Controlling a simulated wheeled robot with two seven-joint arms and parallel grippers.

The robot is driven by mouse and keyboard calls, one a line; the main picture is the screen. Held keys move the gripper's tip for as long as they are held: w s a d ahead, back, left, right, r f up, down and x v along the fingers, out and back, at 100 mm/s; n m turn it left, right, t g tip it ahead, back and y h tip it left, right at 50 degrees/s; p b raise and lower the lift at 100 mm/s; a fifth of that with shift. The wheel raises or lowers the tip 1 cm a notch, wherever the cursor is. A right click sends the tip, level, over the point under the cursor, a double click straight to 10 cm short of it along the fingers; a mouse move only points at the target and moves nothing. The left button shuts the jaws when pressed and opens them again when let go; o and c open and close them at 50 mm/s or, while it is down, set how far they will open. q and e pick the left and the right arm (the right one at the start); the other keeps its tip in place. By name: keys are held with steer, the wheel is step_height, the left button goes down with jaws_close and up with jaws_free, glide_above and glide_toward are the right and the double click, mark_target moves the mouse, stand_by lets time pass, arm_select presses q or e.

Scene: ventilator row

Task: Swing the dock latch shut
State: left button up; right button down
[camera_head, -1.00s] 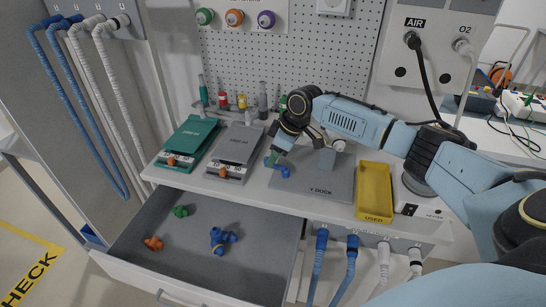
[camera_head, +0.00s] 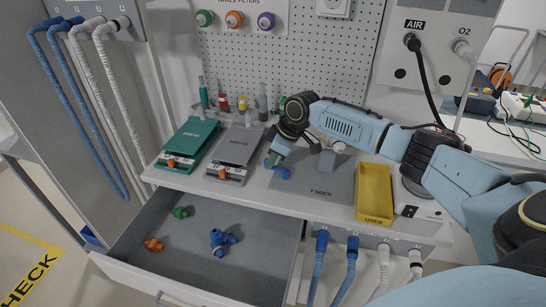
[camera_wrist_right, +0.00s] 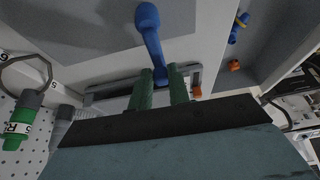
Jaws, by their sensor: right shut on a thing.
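The Y dock is a grey plate (camera_head: 335,184) on the counter, with a grey block (camera_head: 327,161) standing on it. A blue lever (camera_head: 283,173), which looks like the dock latch, is at the plate's left edge. In the right wrist view the blue lever (camera_wrist_right: 150,35) runs from a rounded end down between the green fingers. My right gripper (camera_head: 272,160) is shut on this lever, low over the counter. The right gripper's fingers (camera_wrist_right: 162,85) hide part of it. My left gripper is not in view.
Teal (camera_head: 189,142) and grey (camera_head: 236,150) slanted pads stand left of the dock. A yellow tray (camera_head: 374,195) stands to its right. Below, an open drawer (camera_head: 190,262) holds a blue connector (camera_head: 221,241) and small green and orange parts. A pegboard (camera_head: 300,60) rises behind.

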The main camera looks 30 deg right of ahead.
steer(key=shift+r+m+p, duration=0.1)
steer(key=shift+m+p, duration=0.2)
steer(key=shift+p, duration=0.3)
steer(key=d+m+h+p, duration=0.1)
steer(key=m+p, duration=0.2)
steer(key=p, duration=0.1)
steer(key=d+m+h+p, duration=0.1)
steer(key=m+p, duration=0.2)
steer(key=p, duration=0.1)
steer(key=d+m+h+p, duration=0.1)
steer(key=m+p, duration=0.2)
steer(key=p, duration=0.1)
steer(key=shift+w+t+h, duration=0.4)
steer(key=m+p, duration=0.1)
steer(key=m, duration=0.1)
steer(key=d+m+h+p, duration=0.1)
steer(key=m, duration=0.1)
steer(key=shift+s+d+p, duration=0.1)
steer(key=shift+s+p, duration=0.05)
steer(key=shift+p, duration=0.25)
steer(key=shift+s+d+m+g+h+p, duration=0.15)
steer(key=shift+d+m+g+h+p, duration=0.1)
steer(key=shift+m, duration=0.3)
steer(key=shift+s+d+m+g+h+p, duration=0.1)
steer(key=shift+m+g+h+p, duration=0.15)
steer(key=shift+m, duration=0.3)
steer(key=shift+s+d+m+g+h, duration=0.25)
steer(key=shift+d+m+g+h, duration=0.05)
steer(key=shift+m, duration=0.8)
